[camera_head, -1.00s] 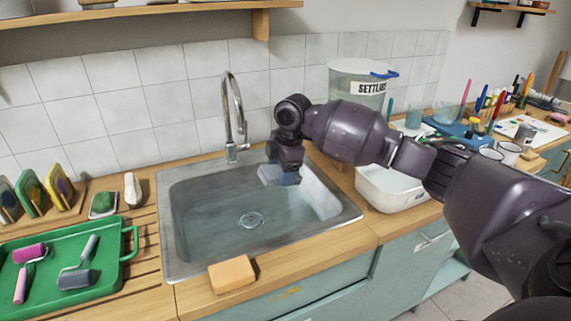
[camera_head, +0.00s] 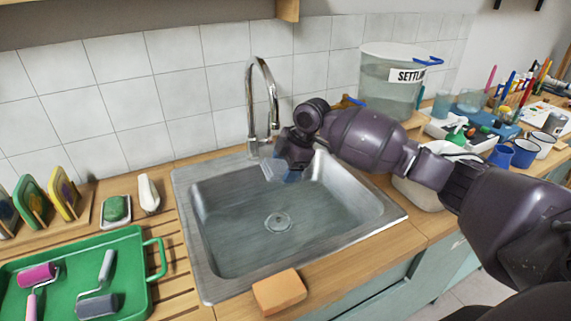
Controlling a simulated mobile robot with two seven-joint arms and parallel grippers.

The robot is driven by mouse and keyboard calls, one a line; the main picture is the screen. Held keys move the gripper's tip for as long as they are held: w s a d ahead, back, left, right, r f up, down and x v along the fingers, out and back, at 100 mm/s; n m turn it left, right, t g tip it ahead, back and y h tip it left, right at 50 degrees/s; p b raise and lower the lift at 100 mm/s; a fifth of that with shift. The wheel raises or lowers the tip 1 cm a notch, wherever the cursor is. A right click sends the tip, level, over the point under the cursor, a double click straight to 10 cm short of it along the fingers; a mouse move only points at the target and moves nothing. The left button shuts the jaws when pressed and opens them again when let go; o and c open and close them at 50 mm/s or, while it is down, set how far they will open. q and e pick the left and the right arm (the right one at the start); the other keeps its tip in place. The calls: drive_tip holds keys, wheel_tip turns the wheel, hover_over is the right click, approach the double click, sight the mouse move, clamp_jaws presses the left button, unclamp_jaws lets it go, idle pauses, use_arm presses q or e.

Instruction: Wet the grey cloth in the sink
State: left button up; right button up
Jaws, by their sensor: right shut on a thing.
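The steel sink (camera_head: 215,262) is set in the wooden counter, with its drain visible in the basin floor. The chrome faucet (camera_head: 251,95) stands at its back edge, and I see no clear stream of water from its spout. My right gripper (camera_head: 282,172) reaches in from the right over the back of the sink, by the faucet. It is shut on the grey cloth (camera_head: 268,169), which shows only as a small pale blue-grey patch and is mostly hidden by the gripper. My left gripper is not in view.
An orange sponge (camera_head: 279,291) lies on the counter's front edge. A green tray (camera_head: 130,252) with rollers is at left. A clear bucket (camera_head: 385,88) and a white basin (camera_head: 418,196) stand right of the sink, close to my arm.

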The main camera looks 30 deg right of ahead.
drive_tip(key=shift+s+f+b, duration=0.1)
drive_tip(key=shift+f+b, duration=0.5)
drive_tip(key=shift+f, duration=0.75)
drive_tip(key=shift+f+b, duration=0.65)
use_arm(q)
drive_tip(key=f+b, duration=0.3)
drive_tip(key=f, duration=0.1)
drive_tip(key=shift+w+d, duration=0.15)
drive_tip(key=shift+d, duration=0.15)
use_arm(e)
wheel_tip(320, 180, down, 9)
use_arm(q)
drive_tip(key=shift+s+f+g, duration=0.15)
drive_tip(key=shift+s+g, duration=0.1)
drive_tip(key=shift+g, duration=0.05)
use_arm(e)
drive_tip(key=shift+r, duration=0.1)
